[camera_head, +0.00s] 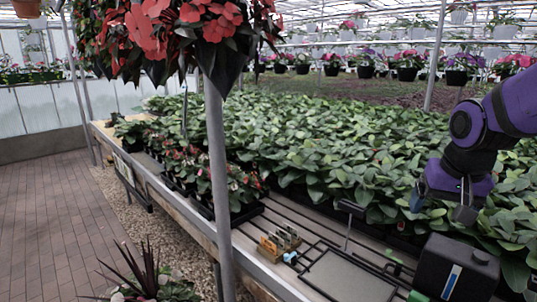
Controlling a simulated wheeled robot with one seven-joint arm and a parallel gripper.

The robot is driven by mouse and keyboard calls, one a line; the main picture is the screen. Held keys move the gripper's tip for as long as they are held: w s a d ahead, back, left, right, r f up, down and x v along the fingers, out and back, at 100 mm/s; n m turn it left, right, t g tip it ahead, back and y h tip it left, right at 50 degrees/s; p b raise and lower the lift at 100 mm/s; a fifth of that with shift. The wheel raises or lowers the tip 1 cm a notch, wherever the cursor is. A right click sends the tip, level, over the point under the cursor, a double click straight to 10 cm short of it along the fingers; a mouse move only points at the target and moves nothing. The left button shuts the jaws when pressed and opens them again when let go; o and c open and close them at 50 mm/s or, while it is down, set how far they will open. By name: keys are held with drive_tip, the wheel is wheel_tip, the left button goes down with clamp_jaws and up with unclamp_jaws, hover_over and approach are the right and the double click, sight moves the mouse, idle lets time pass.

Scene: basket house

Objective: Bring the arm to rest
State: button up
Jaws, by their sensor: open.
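My purple and black arm reaches in from the right edge, bent downward. My gripper (441,207) is at its lower end, with its fingers apart and nothing seen between them. It hangs in front of the leafy green plants (330,150), above and slightly left of a black box (458,268). I cannot tell whether it touches the leaves.
A slatted bench (262,235) carries the plants, small wooden and metal items (278,243) and a dark-framed flat panel (345,278). A grey post (218,180) stands in front, under red hanging flowers (205,20). The brick walkway (60,215) at left is clear.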

drive_tip(key=s+a+r+n+t, duration=0.2)
drive_tip(key=s+r, duration=0.5)
drive_tip(key=s, duration=0.7)
drive_tip(key=shift+n, duration=0.8)
drive_tip(key=shift+w+a+r, duration=0.1)
